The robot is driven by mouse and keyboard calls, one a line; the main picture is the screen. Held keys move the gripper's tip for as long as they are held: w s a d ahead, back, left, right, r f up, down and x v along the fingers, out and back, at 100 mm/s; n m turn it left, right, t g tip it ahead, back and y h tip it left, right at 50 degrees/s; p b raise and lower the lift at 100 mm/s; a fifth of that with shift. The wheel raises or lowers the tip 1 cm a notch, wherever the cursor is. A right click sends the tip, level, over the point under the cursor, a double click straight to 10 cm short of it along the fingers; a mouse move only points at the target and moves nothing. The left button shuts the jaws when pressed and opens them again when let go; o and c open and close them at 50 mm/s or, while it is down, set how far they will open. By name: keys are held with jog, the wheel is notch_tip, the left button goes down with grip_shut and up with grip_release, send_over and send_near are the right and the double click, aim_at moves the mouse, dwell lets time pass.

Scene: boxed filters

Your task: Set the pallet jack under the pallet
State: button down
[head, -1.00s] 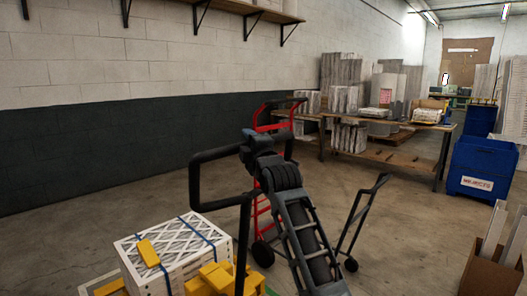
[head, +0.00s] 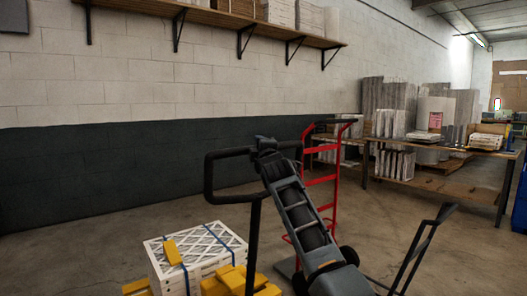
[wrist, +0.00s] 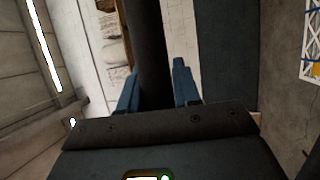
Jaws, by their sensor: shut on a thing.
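The pallet jack's black loop handle (head: 208,178) stands in the middle of the head view, its dark shaft (head: 252,240) running down to yellow parts (head: 238,282) at the bottom edge. My gripper (head: 265,146) is shut on the handle's upper bar. In the wrist view, blue fingers (wrist: 155,88) stand on both sides of the dark bar (wrist: 148,45). A stack of white framed filters (head: 190,250) with blue straps and a yellow piece on top is left of the shaft.
A red hand truck (head: 322,181) stands behind my arm. A black cart handle (head: 420,240) rises at the right. A workbench (head: 440,180) with filters stands at the back right. A wall shelf (head: 210,16) hangs above. The left floor (head: 80,255) is clear.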

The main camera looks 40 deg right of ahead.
jog(key=shift+w+a+f, duration=0.3)
jog(key=shift+w+a, duration=0.05)
jog(key=shift+w, duration=0.1)
jog(key=c, duration=1.1)
grip_release()
jog(key=shift+o, duration=1.1)
jog(key=shift+d+r, duration=0.1)
jog(key=shift+r, duration=0.05)
jog(key=shift+s, duration=0.15)
jog(key=v, duration=0.7)
jog(key=shift+s, duration=0.3)
